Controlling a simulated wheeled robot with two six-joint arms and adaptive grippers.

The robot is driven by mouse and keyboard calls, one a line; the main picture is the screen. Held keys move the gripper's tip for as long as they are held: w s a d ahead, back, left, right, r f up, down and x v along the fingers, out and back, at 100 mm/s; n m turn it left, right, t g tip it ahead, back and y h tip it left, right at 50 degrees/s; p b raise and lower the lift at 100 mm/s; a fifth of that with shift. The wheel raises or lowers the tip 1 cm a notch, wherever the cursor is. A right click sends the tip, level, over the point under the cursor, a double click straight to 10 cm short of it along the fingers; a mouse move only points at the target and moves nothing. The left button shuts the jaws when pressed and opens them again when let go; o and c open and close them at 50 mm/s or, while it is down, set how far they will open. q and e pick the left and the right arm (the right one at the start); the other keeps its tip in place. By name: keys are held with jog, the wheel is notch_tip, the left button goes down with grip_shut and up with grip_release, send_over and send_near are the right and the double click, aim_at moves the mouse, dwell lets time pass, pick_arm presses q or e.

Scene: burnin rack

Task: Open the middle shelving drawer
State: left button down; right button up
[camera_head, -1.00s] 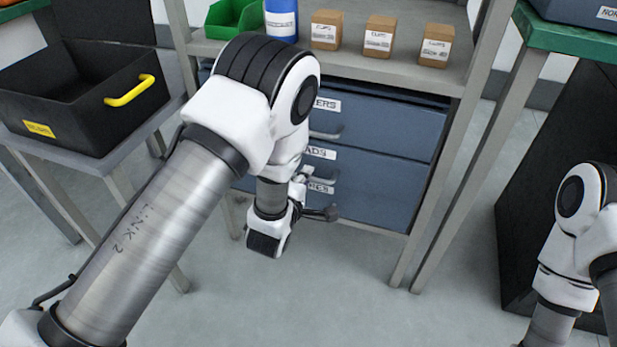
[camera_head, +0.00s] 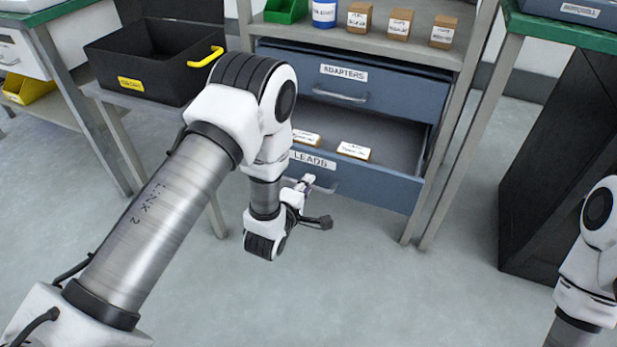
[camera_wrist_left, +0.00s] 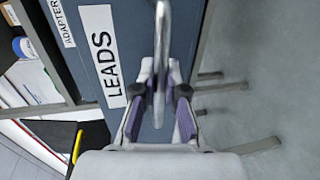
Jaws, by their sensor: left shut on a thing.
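The middle drawer (camera_head: 380,185), a blue-grey front labelled LEADS, stands pulled out of the shelving unit, with two small labelled boxes (camera_head: 353,150) inside. Its front also shows in the left wrist view (camera_wrist_left: 125,40). My left gripper (camera_head: 308,185) is at the drawer's handle, partly hidden by my arm. In the left wrist view its fingers (camera_wrist_left: 160,105) are shut on the handle (camera_wrist_left: 161,50). The upper drawer (camera_head: 380,95), labelled ADAPTERS, looks nearly closed above it. My right arm shows at the right edge, but its gripper is out of view.
Small brown boxes (camera_head: 400,24), a blue-and-white container (camera_head: 324,12) and a green bin (camera_head: 286,10) stand on the shelf above. A black bin with a yellow handle (camera_head: 150,55) stands to the left. The floor (camera_head: 350,290) in front is clear.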

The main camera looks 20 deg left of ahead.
pick_arm(q)
jog(key=shift+v, duration=0.9)
pick_arm(e)
jog(key=shift+s+r, duration=0.25)
jog(key=shift+s, duration=0.25)
pick_arm(q)
jog(key=shift+f, duration=0.2)
jog(key=c, duration=1.2)
grip_release()
jog(key=v, duration=1.2)
jog(key=shift+f, duration=0.15)
